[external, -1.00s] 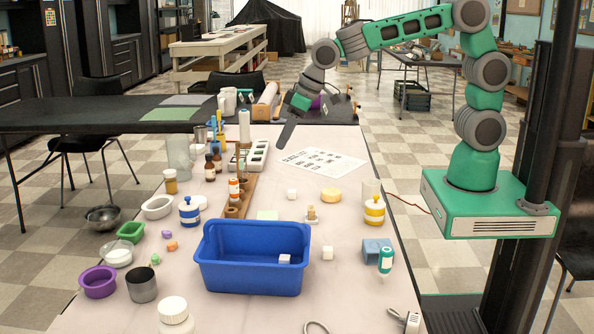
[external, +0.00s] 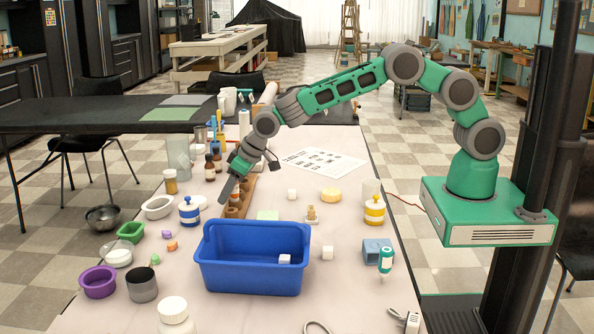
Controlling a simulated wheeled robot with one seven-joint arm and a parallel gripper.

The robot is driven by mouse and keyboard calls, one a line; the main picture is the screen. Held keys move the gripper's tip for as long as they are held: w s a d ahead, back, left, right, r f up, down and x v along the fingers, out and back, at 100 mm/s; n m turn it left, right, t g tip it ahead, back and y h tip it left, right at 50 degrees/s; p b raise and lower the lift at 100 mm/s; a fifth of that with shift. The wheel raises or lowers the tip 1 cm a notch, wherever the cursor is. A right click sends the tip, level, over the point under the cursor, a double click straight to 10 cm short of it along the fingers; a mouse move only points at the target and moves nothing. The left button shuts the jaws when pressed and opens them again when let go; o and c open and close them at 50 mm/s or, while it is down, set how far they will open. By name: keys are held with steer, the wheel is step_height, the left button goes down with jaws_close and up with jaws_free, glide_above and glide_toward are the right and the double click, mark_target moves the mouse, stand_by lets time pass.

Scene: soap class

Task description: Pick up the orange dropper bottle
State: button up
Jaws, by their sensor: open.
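A wooden rack (external: 246,196) runs along the left-middle of the white table. An orange-and-white dropper bottle (external: 235,195) stands in it, partly hidden behind my gripper. My gripper (external: 227,190) points down and to the left over the rack's near part, overlapping the orange bottle in the picture. It is open, and nothing shows between its fingers. Whether a finger touches the bottle I cannot tell. Two brown dropper bottles (external: 210,167) stand just left of the rack.
A blue bin (external: 253,278) stands in front of the rack. A blue-and-white jar (external: 189,210) and a white bowl (external: 158,207) are to the left. A yellow-striped jar (external: 374,210) stands at right. A printed sheet (external: 322,161) lies flat behind.

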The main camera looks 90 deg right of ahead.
steer(key=shift+c, duration=0.3)
jaws_close()
stand_by(0.4)
